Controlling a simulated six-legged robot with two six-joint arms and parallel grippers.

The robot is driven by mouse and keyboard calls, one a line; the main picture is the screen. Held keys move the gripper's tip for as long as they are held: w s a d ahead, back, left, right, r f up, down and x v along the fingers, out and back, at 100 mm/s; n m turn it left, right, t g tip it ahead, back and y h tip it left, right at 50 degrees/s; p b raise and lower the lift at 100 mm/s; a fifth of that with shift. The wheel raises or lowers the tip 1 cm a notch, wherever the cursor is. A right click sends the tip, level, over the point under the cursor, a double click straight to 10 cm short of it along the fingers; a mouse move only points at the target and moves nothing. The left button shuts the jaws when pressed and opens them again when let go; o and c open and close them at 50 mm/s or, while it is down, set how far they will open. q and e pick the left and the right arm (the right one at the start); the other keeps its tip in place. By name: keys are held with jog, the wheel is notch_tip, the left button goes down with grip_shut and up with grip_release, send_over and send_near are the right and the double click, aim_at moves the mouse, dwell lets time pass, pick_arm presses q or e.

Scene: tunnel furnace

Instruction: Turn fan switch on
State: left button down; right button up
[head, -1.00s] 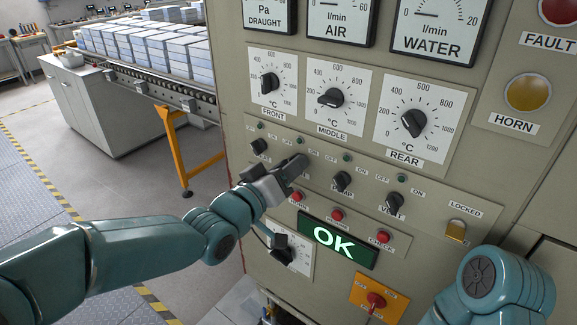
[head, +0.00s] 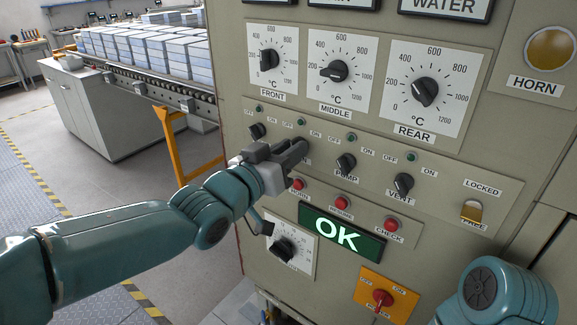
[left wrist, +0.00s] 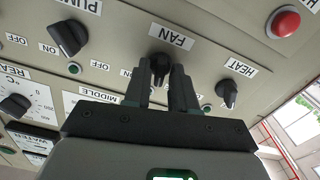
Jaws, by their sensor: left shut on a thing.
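The fan switch, a small black knob (left wrist: 160,66) under the FAN label (left wrist: 171,37), is in the left wrist view, which shows the panel upside down. My left gripper (left wrist: 163,78) is shut on this knob, with one dark finger on each side. In the head view the same gripper (head: 302,149) reaches the switch row between the heat knob and the pump knob, and its fingers hide the fan knob. The knob's exact pointing is hard to tell between the fingers. My right gripper is out of view; only part of my right arm shows at the lower right.
The heat knob (head: 257,131) and pump knob (head: 346,163) sit close on either side. The vent knob (head: 403,184) is farther right. Red buttons (head: 341,203) and a lit OK sign (head: 342,236) are below. Temperature dials (head: 338,72) are above. A conveyor (head: 140,88) stands at left.

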pick_arm(q)
jog(key=shift+m+b, duration=2.85)
jog(key=shift+m, duration=1.65)
jog(key=c, duration=1.2)
grip_release()
